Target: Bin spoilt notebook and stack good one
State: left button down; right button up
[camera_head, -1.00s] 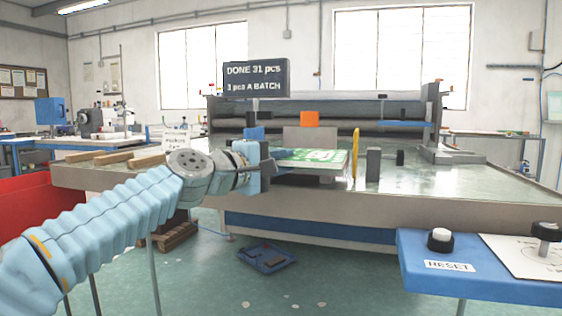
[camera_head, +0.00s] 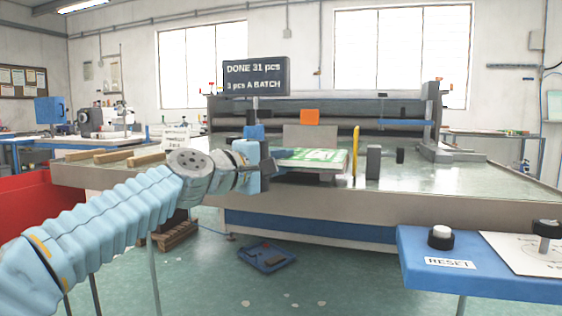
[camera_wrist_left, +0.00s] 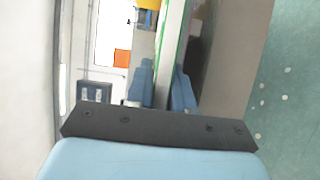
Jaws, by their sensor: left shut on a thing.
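A green and white notebook (camera_head: 318,155) lies nearly flat at the front edge of the sewing machine's table, in the middle of the head view. My left gripper (camera_head: 270,165) is at its left end, shut on it. The left wrist view shows the notebook edge-on as a pale strip with a green line (camera_wrist_left: 168,50), between the two blue fingers (camera_wrist_left: 164,92). I cannot tell whether the notebook still rests on the surface beneath. The red bin (camera_head: 28,212) stands at the left edge of the head view. My right gripper is out of view.
A yellow upright post (camera_head: 356,150) and a dark block (camera_head: 373,162) stand just right of the notebook. Wooden bars (camera_head: 115,157) lie on the table's left part. A blue panel (camera_head: 480,275) with a RESET button is at front right. The table's right side (camera_head: 460,180) is mostly clear.

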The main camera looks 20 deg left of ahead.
pick_arm(q)
jog(key=c, duration=0.9)
grip_release()
jog(key=shift+f, duration=0.1)
jog(key=shift+f, duration=0.15)
jog(key=shift+s, duration=0.15)
jog(key=shift+s+a+b, duration=0.1)
jog(key=shift+s+b, duration=1.1)
jog(key=shift+s, duration=1.2)
jog(key=shift+s+b, duration=0.65)
jog(key=shift+s, duration=1.85)
